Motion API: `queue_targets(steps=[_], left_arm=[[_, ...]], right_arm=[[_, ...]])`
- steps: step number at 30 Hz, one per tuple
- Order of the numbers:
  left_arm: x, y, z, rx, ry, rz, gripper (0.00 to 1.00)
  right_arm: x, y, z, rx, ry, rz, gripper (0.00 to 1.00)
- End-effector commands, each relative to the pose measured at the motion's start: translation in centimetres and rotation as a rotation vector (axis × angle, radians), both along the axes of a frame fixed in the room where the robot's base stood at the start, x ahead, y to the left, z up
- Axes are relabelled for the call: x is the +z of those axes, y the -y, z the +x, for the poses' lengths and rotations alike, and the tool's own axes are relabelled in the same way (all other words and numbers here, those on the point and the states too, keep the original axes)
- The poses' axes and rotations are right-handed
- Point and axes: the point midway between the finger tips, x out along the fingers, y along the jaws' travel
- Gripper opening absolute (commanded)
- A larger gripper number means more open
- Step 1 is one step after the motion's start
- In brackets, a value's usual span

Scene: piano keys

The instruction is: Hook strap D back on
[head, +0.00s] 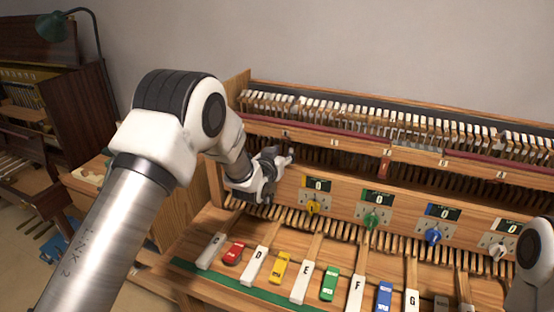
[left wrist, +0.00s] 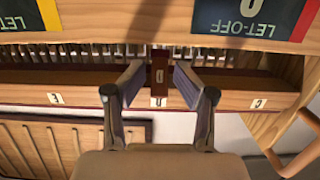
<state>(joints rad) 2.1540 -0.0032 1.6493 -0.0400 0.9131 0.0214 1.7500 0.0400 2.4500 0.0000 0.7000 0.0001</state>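In the left wrist view, which is upside down, the dark red-brown strap (left wrist: 158,76) with a light letter mark stands in front of the rail, in line with the label D (left wrist: 157,101). My left gripper (left wrist: 160,75) is open, with one finger on each side of the strap and small gaps at both sides. I cannot tell whether the strap is hooked. In the head view my left gripper (head: 287,158) is at the left part of the piano action, and the strap is not clearly visible there. My right gripper is out of view.
Labels E (left wrist: 55,98) and C (left wrist: 258,103) flank D. A red-edged LET-OFF panel (left wrist: 245,20) lies close to the fingers. In the head view, knobs such as the yellow one (head: 313,207) jut out. Another reddish strap (head: 384,166) is farther right. White lettered keys (head: 254,266) lie below.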

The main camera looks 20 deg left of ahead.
Motion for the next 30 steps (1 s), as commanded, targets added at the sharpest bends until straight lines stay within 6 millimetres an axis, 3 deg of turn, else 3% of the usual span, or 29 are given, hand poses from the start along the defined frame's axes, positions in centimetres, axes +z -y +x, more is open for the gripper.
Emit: queue_targets(steps=[13, 30], left_arm=[[0.0, -0.1, -3.6, 0.000, 0.001, 0.000, 0.48], [0.0, -0.1, -3.9, 0.000, 0.001, 0.000, 0.48]], right_arm=[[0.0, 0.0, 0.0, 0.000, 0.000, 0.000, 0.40], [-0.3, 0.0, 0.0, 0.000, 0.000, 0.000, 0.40]])
